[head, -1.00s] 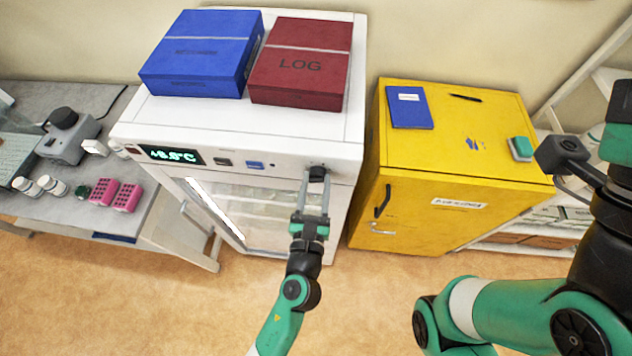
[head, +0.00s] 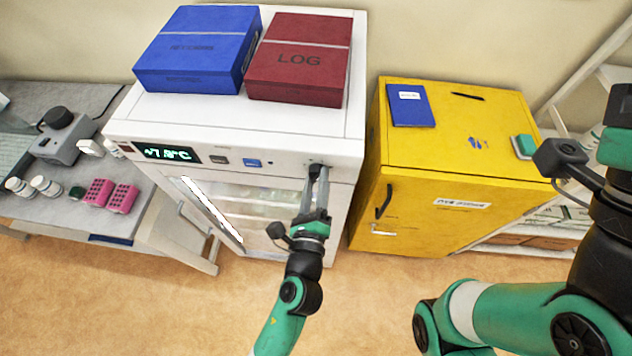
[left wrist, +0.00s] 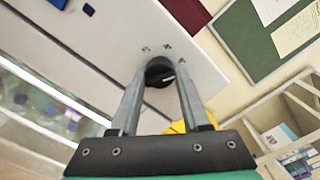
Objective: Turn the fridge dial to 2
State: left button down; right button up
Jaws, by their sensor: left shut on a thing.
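The fridge (head: 240,117) is a white cabinet with a glass door, and its front panel has a lit display (head: 168,153) reading roughly +7 °C, last digit blurred. The small black round dial (left wrist: 160,72) is at the panel's right end, with a pale pointer line on its face. Small marks sit around it, too small to read surely. My left gripper (head: 317,172) reaches up to the dial; in the left wrist view its two fingers (left wrist: 158,85) close on the dial from both sides. In the head view the fingers mostly hide the dial. My right arm shows at right, its fingers out of view.
A blue box (head: 198,50) and a red LOG box (head: 299,60) lie on the fridge top. A yellow cabinet (head: 455,165) stands close on the right. A grey bench (head: 95,205) with pink racks (head: 110,195) is on the left. The floor in front is clear.

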pick_arm(q)
jog(key=n+b, duration=0.8)
jog(key=n, duration=0.8)
jog(key=shift+r+n+b, duration=0.1)
jog(key=shift+n+b, duration=0.8)
jog(key=shift+n, duration=1.3)
jog(key=shift+c, duration=1.9)
grip_release()
